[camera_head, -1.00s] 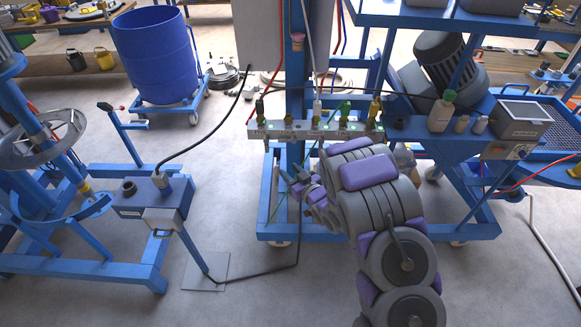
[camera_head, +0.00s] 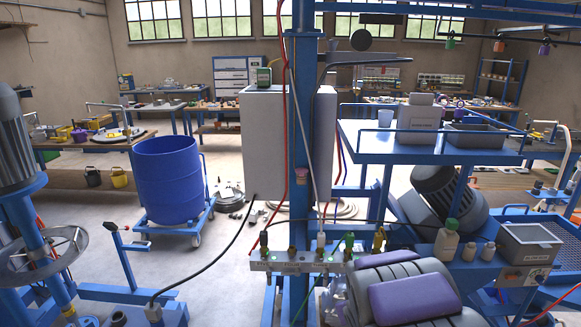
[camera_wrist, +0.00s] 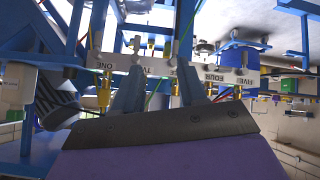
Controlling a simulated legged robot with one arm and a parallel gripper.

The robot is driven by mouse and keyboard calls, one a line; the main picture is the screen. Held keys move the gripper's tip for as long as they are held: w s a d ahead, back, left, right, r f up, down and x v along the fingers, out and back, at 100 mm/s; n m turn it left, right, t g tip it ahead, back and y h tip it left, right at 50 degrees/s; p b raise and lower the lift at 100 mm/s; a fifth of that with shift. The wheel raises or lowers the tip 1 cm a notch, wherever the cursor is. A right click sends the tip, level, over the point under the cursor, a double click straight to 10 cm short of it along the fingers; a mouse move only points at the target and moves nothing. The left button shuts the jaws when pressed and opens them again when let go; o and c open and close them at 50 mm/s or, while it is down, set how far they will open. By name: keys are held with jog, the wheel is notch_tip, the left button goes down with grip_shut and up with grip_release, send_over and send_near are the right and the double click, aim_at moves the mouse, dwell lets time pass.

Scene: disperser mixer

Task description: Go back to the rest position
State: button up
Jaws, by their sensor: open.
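My gripper (camera_wrist: 160,90) shows in the wrist view, where its two grey fingers stand apart with nothing between them. The valve manifold (camera_wrist: 145,64), a pale bar with brass fittings and number labels, lies just beyond the fingers. That view is turned over, so the labels read upside down. In the head view the manifold (camera_head: 300,262) is at lower centre, fixed by a blue post. My arm, grey with purple pads, fills the lower right part beside it. My gripper is hidden in the head view. I cannot tell whether the fingers touch the manifold.
A blue drum (camera_head: 166,180) stands on a wheeled dolly at left. A grey cabinet (camera_head: 262,145) rises behind the manifold. Grey floor is open between drum and cabinet.

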jog(key=s+d+r+m+g+h, duration=0.1)
jog(key=s+r+g, duration=0.15)
jog(key=s, duration=0.55)
jog(key=s+d+r+m+g+h, duration=0.15)
jog(key=s+r, duration=0.25)
jog(key=s, duration=0.4)
jog(key=s+a+r+g+y, duration=0.1)
jog(key=s+g, duration=0.1)
jog(key=s, duration=0.6)
jog(key=s+a+r+g+y, duration=0.1)
jog(key=s+a+r+g, duration=0.1)
jog(key=s, duration=0.7)
jog(key=s+a+r+g+y, duration=0.1)
jog(key=s+a+r+g, duration=0.1)
jog(key=s, duration=0.7)
jog(key=shift+s+r+m+g, duration=0.2)
jog(key=shift+m+g, duration=0.15)
jog(key=shift+g, duration=0.25)
